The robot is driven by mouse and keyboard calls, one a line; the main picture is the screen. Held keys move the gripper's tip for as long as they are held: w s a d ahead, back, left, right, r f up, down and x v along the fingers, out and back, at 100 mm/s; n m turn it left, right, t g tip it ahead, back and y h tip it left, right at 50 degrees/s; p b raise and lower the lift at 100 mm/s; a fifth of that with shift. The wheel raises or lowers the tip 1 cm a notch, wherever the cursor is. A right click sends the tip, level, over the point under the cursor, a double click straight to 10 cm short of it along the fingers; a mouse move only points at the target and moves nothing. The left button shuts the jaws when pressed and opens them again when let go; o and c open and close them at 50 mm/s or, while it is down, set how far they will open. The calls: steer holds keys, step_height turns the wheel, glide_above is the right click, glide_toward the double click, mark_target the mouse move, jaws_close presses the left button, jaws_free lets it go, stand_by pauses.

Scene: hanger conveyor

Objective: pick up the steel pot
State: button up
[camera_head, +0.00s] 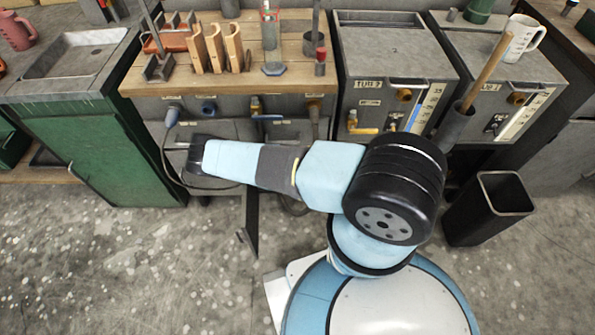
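A small grey metal pot (314,44) stands near the right end of the wooden bench top, with a thin rod upright in it. It is the only thing that looks like the steel pot, but it is small and I cannot be sure. My arm reaches left, low in front of the bench. The dark end of the arm (198,154) is in front of the bench's lower front, left of and below the pot and well apart from it. The fingers cannot be made out there.
The bench top (180,83) also bears wooden pieces (215,48), a clear cylinder (272,45) and a red-capped item (320,62). Grey tubs (395,65) with taps stand right, a white jug (523,38) on one. A black bin (490,208) stands on the floor; floor lower left is clear.

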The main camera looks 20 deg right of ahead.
jaws_close()
stand_by(0.4)
stand_by(1.1)
